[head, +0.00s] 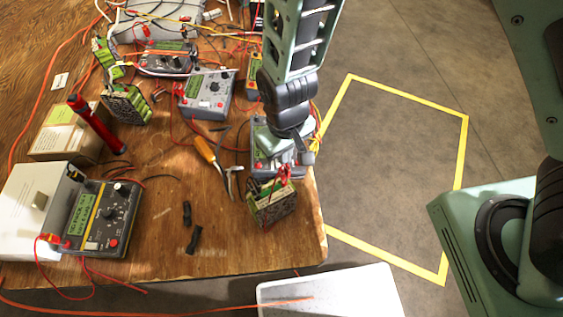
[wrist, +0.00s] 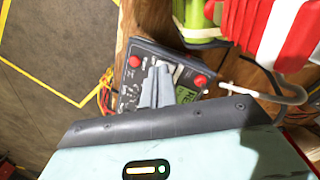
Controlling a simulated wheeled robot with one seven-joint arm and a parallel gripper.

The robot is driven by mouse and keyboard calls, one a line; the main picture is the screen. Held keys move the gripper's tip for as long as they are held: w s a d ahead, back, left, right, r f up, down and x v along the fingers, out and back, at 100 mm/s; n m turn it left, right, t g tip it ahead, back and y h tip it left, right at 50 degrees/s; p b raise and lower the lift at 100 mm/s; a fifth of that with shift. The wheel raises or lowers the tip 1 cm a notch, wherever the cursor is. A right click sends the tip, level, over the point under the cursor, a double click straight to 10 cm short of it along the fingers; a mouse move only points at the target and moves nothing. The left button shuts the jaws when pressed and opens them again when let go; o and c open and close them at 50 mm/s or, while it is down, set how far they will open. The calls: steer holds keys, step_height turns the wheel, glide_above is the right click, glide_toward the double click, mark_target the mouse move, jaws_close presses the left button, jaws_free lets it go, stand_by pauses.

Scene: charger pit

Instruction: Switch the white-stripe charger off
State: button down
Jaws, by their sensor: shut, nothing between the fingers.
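The charger (head: 262,160) at the table's right edge is partly hidden under my gripper (head: 300,150). In the wrist view this charger (wrist: 128,88) has a dark panel, red buttons and a green display; a pale strip shows beside the fingers, possibly its white stripe. My gripper (wrist: 160,75) is shut and empty, its tips over the middle of the panel. I cannot tell whether they touch it, and its switch position is hidden or too small. Other chargers are a yellow-striped one (head: 88,222), a grey one (head: 210,97) and a dark one (head: 168,62) at the back.
A green battery pack (head: 272,204) with red leads stands close in front of the charger. Orange-handled pliers (head: 208,155) lie to its left. A red cylinder (head: 97,125), a cardboard box (head: 62,140) and loose cables crowd the left. The floor right of the table is clear inside yellow tape.

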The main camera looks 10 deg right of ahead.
steer(key=shift+f+b, duration=0.35)
steer(key=shift+f, duration=0.2)
step_height(320, 180, up, 7)
steer(key=p, duration=0.6)
steer(key=shift+p, duration=0.35)
stand_by(0.6)
steer(key=s+d+r, duration=0.2)
steer(key=s+r, duration=0.1)
steer(key=r, duration=0.4)
steer(key=s+d+r+n, duration=0.1)
steer(key=s+d+r, duration=0.2)
steer(key=r, duration=0.4)
steer(key=s+d+r+n, duration=0.1)
steer(key=s+d+r, duration=0.2)
steer(key=s+r, duration=0.2)
step_height(320, 180, up, 2)
steer(key=shift+s+r+y, duration=0.15)
steer(key=shift+r+y, duration=0.05)
steer(key=shift+y, duration=0.1)
